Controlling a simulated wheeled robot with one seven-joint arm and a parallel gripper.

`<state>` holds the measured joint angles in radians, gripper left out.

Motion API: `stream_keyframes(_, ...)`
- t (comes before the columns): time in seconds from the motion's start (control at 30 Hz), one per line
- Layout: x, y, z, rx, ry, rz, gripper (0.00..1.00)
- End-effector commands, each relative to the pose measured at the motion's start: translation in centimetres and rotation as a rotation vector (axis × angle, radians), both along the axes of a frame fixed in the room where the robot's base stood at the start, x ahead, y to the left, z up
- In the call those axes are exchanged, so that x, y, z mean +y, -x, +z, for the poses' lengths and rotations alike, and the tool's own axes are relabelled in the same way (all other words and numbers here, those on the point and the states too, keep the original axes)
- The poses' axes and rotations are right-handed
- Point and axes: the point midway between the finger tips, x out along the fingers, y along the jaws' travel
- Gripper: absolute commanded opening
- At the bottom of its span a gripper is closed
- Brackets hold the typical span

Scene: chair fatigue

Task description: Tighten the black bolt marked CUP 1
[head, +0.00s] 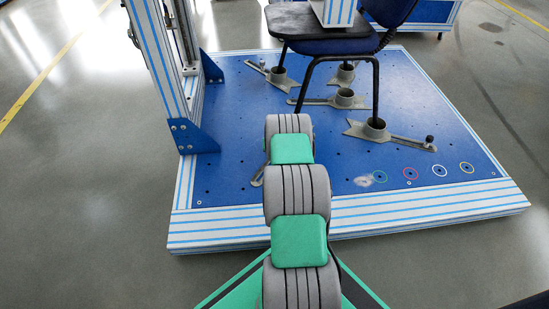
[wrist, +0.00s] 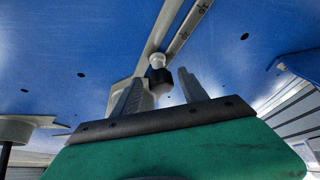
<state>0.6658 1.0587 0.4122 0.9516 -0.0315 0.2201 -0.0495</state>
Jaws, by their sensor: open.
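In the wrist view a black bolt (wrist: 160,81) with a pale round end stands by a grey slotted bar (wrist: 184,38). My gripper (wrist: 158,88) is open, with one grey finger on each side of the bolt. The bolt appears between the fingers or just beyond them; I cannot tell if either finger touches it. No CUP 1 label is readable; dark marks on the bar are too small to read. In the head view my arm hides the gripper and this bolt. A bit of grey metal (head: 258,178) shows left of my arm.
A blue platform (head: 230,120) with a white striped edge carries a chair (head: 376,85), its legs in grey cups (head: 374,130). Another dark bolt (head: 429,140) stands on the right bar. A striped upright (head: 160,60) rises at left. The platform's front right is mostly clear.

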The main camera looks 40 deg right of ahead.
Motion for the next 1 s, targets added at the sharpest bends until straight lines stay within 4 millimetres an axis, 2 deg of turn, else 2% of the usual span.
stream_keyframes(0.37,-0.07,-0.19,-0.23,0.000,0.000,0.012,0.51)
stream_keyframes(0.6,-0.40,-0.05,-0.26,0.000,0.000,0.330,0.51)
stream_keyframes(0.87,-0.26,-0.11,-0.26,0.000,0.000,0.367,0.51)
stream_keyframes(1.0,-0.68,0.01,-0.35,-0.002,0.001,0.581,0.51)
